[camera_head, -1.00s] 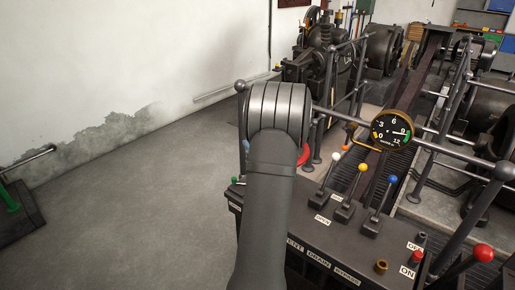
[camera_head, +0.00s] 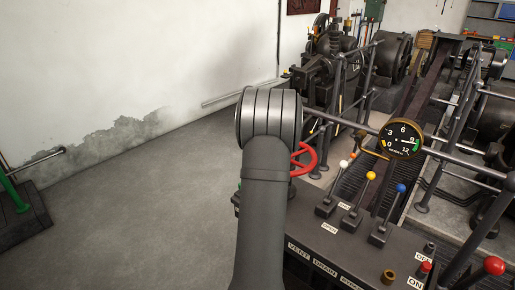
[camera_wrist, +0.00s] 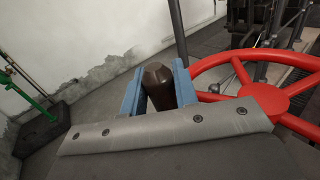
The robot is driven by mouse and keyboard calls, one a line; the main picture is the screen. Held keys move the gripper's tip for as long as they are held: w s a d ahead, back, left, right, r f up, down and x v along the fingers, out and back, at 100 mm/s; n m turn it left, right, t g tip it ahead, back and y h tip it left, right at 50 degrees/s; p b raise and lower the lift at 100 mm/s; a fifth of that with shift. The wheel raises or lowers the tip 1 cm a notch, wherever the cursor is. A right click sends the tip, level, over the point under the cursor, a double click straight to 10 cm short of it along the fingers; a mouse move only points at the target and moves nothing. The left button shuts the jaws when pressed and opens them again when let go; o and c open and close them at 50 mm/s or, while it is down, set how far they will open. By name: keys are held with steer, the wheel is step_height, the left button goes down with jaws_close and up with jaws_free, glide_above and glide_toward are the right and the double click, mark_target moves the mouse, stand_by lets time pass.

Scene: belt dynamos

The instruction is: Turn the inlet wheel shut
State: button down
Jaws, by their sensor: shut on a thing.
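The inlet wheel is a red spoked wheel (camera_head: 304,158), partly hidden behind my arm in the head view. It also shows large at the right in the wrist view (camera_wrist: 275,98). My gripper (camera_wrist: 157,70) has blue jaws, one on each side of a dark brown knob-like handle (camera_wrist: 158,84), and is shut on it. The handle stands right beside the wheel's left rim; where it joins the wheel is hidden. In the head view my arm hides the gripper and the handle.
A dark control panel (camera_head: 345,240) with white-, yellow- and blue-knobbed levers stands right of my arm. A round gauge (camera_head: 402,139) sits on the grey rail (camera_head: 455,160). Dark machines fill the back right. A green post (camera_head: 14,195) stands far left. The floor at left is clear.

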steer(key=c, duration=1.2)
jaws_free()
steer(key=shift+o, duration=0.2)
steer(key=s+d, duration=0.2)
steer(key=s, duration=1.5)
steer(key=shift+d, duration=0.35)
steer(key=shift+s, duration=0.1)
steer(key=shift+c, duration=0.5)
